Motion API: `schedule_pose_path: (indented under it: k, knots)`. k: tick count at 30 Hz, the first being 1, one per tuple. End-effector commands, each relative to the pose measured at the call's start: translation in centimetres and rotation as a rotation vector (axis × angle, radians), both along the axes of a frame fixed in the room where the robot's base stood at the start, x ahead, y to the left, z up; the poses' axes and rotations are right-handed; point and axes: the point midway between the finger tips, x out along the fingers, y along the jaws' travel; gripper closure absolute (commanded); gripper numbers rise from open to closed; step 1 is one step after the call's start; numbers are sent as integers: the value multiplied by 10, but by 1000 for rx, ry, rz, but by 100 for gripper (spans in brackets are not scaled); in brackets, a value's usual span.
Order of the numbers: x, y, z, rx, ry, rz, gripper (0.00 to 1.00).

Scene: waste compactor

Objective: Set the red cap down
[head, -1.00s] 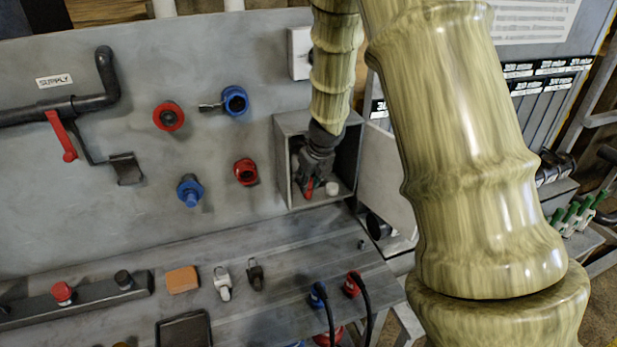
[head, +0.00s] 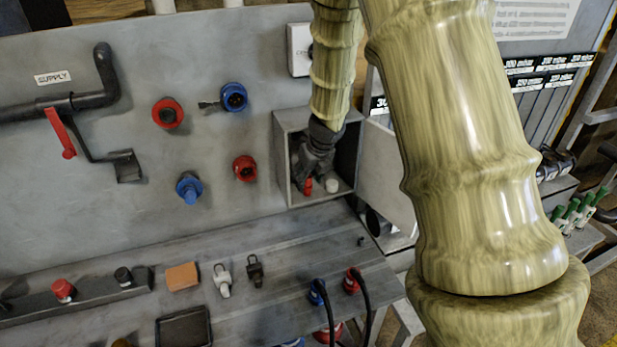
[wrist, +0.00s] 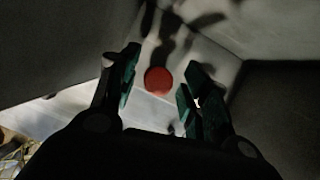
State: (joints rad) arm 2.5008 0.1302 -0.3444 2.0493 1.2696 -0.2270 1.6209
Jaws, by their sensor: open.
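The red cap (head: 308,185) stands on the floor of the open grey box on the panel. In the wrist view its round red top (wrist: 158,80) shows between my two fingers, with a visible gap to the right finger and a gap to the left one. My gripper (head: 314,170) reaches down into the box from above, open, with its fingers around the cap's place and apart from it. Its fingertips are partly dark and hard to make out in the head view.
A small white cap (head: 332,185) stands just right of the red cap in the box. The box (head: 278,160) has close side walls and a top edge near my wrist. An orange block (head: 183,276) and clips lie on the bench (head: 240,310) below.

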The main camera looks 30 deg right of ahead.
Motion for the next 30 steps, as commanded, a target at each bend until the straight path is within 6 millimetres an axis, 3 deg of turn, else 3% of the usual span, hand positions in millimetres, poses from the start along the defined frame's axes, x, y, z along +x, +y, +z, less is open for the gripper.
schedule_pose_path:
  k: [3,21,30]
  knots:
    - [-4,0,9,-4,-1,1,53]
    - [-88,3,6,0,-1,-1,53]
    - [-118,4,7,-1,0,0,53]
